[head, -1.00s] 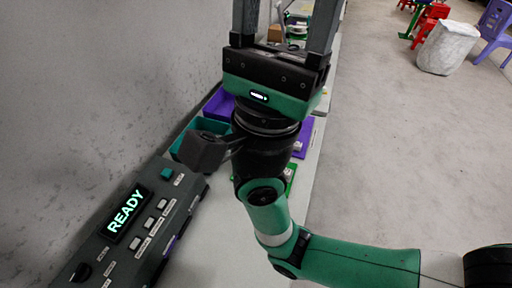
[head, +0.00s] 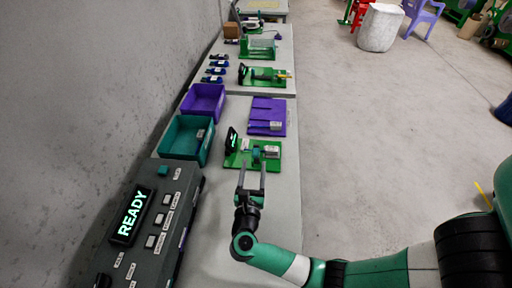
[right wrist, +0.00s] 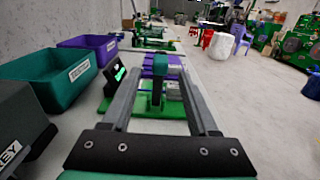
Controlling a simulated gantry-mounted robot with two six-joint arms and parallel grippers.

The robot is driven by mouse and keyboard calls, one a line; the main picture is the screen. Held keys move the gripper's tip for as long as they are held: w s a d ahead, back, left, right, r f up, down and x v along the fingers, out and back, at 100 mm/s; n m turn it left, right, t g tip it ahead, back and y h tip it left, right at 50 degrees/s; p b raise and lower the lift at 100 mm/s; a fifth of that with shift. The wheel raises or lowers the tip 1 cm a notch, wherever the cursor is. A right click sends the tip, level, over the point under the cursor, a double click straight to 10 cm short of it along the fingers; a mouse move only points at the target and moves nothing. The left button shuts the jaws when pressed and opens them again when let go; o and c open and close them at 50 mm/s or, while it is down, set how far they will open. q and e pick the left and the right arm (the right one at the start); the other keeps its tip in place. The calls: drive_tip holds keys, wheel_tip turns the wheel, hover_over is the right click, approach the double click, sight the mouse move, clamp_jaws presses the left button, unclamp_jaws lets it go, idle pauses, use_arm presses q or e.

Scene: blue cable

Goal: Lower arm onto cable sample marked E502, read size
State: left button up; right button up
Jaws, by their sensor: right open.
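My right gripper (head: 252,163) is open and empty, its two grey fingers pointing away along the bench. It is just on the near side of a green fixture (head: 273,166) that carries a small black display (head: 232,140) and pale blocks. In the right wrist view the open fingers (right wrist: 160,88) frame this fixture's teal block (right wrist: 166,66). Several small blue pieces with white labels, possibly cable samples (head: 216,71), lie in a row farther back by the wall. A purple board (head: 267,107) holds a small blue piece with a pale label. No E502 marking is readable. My left gripper is not in view.
A control panel reading READY (head: 131,216) stands at the near left. A teal bin (head: 180,148) and a purple bin (head: 203,101) line the wall. Another green fixture (head: 263,82) sits farther back. The bench right of the panel is mostly bare.

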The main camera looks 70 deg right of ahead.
sight(256, 149)
drive_tip(key=b+x, duration=0.1)
drive_tip(key=x, duration=0.8)
drive_tip(key=shift+d, duration=0.1)
clamp_jaws()
idle(1.0)
